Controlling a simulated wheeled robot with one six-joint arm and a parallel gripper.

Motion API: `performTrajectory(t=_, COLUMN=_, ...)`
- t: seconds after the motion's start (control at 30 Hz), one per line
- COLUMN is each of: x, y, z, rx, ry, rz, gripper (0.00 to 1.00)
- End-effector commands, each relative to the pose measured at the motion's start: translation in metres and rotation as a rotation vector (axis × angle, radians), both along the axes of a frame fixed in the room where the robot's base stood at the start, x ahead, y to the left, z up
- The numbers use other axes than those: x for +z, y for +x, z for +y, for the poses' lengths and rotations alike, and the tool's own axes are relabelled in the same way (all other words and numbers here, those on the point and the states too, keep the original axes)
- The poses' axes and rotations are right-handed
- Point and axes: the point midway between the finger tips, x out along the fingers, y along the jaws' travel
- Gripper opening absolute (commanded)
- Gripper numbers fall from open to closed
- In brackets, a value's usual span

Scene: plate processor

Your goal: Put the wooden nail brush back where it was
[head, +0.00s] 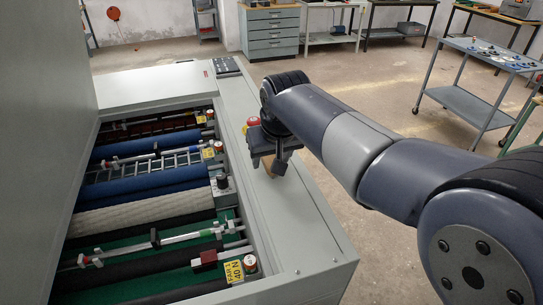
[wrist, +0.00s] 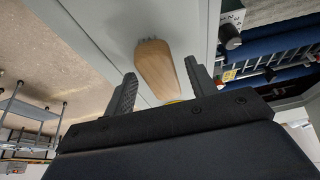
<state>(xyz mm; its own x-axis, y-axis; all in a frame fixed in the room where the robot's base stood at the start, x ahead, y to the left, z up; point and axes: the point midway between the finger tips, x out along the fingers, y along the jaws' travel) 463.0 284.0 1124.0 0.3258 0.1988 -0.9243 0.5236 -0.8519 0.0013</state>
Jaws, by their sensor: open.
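The wooden nail brush (wrist: 157,68) is a light-brown rounded block on the pale grey top edge of the processor. In the wrist view it lies between the two fingers of my gripper (wrist: 162,84), with a gap on each side, and its far end sticks out past the fingertips. In the head view my gripper (head: 268,170) points down over the right-hand rim of the machine, and only a small part of the brush (head: 257,163) shows beside the fingers. My gripper is open. I cannot tell whether the brush's near end touches the palm.
The processor's rim (head: 300,230) has bare room in front of my gripper. Left of it is the open bay with several rollers (head: 140,187) and yellow labels. A red button (head: 252,121) sits just behind my gripper. A trolley (head: 480,85) stands on the floor at right.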

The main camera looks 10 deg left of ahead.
Motion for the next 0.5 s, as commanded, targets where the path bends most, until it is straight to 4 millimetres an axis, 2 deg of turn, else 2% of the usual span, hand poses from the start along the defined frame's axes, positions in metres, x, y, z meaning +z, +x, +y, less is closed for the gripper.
performTrajectory(t=0.17, x=0.009, y=-0.002, z=-0.001, rx=0.000, ry=0.001, rz=-0.002, gripper=0.54)
performTrajectory(t=0.5, x=0.073, y=-0.024, z=-0.014, rx=0.000, ry=0.003, rz=-0.004, gripper=0.54)
